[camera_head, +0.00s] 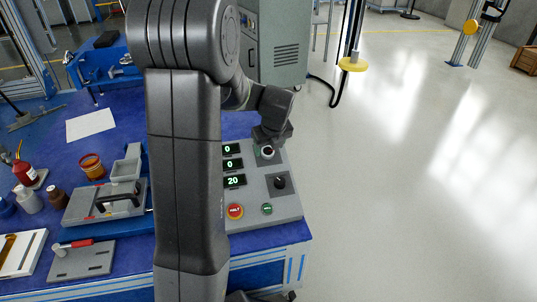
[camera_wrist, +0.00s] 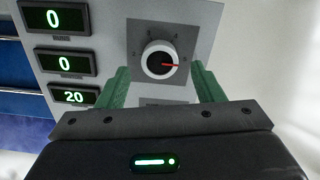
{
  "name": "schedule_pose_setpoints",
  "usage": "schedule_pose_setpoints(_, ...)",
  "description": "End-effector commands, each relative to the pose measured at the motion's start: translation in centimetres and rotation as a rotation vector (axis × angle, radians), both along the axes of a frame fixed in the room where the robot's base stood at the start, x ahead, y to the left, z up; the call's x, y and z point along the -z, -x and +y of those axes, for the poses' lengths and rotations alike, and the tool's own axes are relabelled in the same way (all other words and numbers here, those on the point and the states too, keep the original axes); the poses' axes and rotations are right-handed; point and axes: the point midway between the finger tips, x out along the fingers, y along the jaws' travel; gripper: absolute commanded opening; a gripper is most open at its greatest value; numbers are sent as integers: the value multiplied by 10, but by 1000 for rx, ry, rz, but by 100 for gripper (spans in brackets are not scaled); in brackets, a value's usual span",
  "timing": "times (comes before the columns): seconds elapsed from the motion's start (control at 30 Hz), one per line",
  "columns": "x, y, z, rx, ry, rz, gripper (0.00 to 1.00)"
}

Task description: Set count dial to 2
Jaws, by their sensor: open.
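A control panel (camera_head: 256,213) lies on the blue bench with a white dial (camera_head: 267,152) near its top and a black knob (camera_head: 280,183) below it. In the wrist view the white dial (camera_wrist: 160,60) has a red pointer aimed right, at roughly three o'clock. My gripper (camera_head: 268,143) is over the top of the panel. In the wrist view my gripper (camera_wrist: 160,68) is open, one green finger on each side of the dial, with visible gaps. Which dial is the count dial is not readable.
The panel's displays (camera_wrist: 56,18) read 0, 0 and 20. A red button (camera_head: 235,211) and a green button (camera_head: 267,209) sit at the panel's lower edge. A grey fixture (camera_head: 125,185) stands left of my arm. Floor right of the bench is clear.

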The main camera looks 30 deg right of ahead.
Motion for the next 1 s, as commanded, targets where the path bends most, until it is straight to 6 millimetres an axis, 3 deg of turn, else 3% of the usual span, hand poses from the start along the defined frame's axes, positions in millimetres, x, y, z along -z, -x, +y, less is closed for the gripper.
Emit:
schedule_pose_setpoints(0.03,9,-3,-1,0,-1,0,61)
schedule_pose_setpoints(0.2,19,-8,-2,0,0,0,61)
schedule_pose_setpoints(0.5,20,-9,-3,0,0,-1,61)
schedule_pose_setpoints(0.53,20,-9,-3,0,0,-1,59)
schedule_pose_setpoints(0.77,20,-8,-3,0,0,0,16)
schedule_pose_setpoints(1.0,19,-8,-3,-15,6,2,16)
